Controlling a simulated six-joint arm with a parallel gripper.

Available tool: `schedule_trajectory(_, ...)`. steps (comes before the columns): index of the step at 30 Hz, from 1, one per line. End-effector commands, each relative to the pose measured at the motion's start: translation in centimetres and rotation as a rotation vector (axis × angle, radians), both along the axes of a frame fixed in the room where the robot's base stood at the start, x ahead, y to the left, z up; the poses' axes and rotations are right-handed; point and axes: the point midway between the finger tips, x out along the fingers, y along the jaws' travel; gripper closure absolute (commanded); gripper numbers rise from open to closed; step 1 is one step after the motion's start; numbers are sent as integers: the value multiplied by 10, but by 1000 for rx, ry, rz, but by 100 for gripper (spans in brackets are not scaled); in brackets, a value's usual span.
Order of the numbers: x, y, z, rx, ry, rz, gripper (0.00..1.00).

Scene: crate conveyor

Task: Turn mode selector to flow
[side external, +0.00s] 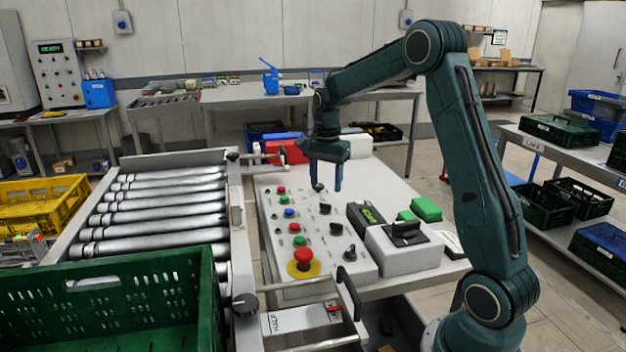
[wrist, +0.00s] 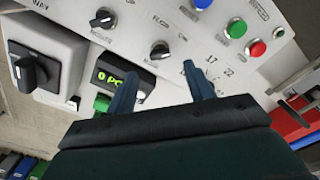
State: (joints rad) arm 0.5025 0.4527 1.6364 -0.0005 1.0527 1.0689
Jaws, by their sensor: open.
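The mode selector seems to be the black rotary knob (wrist: 160,50) on the pale control panel (wrist: 135,38), with small, partly readable lettering around it. In the wrist view it lies just beyond the fingertips, between their lines. My gripper (side external: 326,187) points down above the panel's far part. Its two fingers are apart and empty in the wrist view (wrist: 159,74); neither clearly touches the knob.
Another black knob (wrist: 103,18) sits nearby on the panel. A dark display unit (wrist: 122,76) and a white box with a large black handle (side external: 405,229) stand beside it. Coloured buttons and a red emergency stop (side external: 304,257) line the panel. A roller conveyor (side external: 160,205) and green crate (side external: 110,300) lie left.

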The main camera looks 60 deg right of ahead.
Motion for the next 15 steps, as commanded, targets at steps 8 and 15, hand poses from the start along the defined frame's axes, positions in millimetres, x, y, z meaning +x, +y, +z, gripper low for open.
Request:
schedule_trajectory(8, -1, 0, -40, 2, 3, 0, 47)
schedule_trajectory(15, 0, 0, -57, 1, 1, 0, 47)
